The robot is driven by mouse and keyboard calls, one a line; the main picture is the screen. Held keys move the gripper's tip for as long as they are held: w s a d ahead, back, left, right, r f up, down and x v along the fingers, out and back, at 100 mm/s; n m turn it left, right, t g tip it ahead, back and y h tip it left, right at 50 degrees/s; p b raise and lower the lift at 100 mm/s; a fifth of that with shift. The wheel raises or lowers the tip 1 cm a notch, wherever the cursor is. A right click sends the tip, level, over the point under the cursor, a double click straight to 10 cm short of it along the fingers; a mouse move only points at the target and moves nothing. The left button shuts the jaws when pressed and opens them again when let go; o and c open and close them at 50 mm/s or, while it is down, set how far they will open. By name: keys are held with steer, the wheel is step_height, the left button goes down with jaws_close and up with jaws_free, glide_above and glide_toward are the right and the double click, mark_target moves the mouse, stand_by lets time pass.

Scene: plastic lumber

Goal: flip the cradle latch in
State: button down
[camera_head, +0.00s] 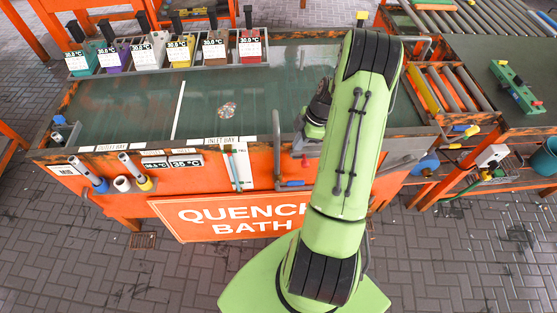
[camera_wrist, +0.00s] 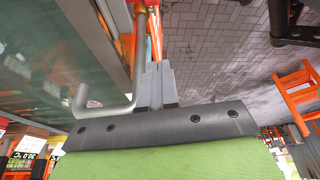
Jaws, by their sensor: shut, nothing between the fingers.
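My gripper (camera_wrist: 158,72) shows in the wrist view with its grey fingers together and nothing between them. A grey bent rod (camera_wrist: 98,107) stands just left of the fingers, beside the bath's edge; I cannot tell whether they touch. In the head view my green arm hides most of my gripper and the area around it. A thin upright bar (camera_head: 277,150) with a blue handle (camera_head: 293,183) is left of the arm. I cannot tell which part is the cradle latch.
Several coloured blocks with temperature tags, such as a purple one (camera_head: 112,58), stand along the bath's back. A roller rack (camera_head: 452,90) and a green bench (camera_head: 500,65) are at the right. The paved floor (camera_head: 440,265) in front is clear.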

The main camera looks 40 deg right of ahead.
steer(key=shift+s+d, duration=0.1)
steer(key=shift+d, duration=0.05)
step_height(320, 180, down, 10)
steer(key=shift+d, duration=0.15)
stand_by(0.5)
steer(key=shift+s, duration=0.1)
steer(key=s+d+b, duration=0.1)
steer(key=d, duration=0.1)
steer(key=s+d, duration=0.1)
steer(key=d, duration=0.1)
steer(key=shift+s+b, duration=0.35)
steer(key=shift+b, duration=0.05)
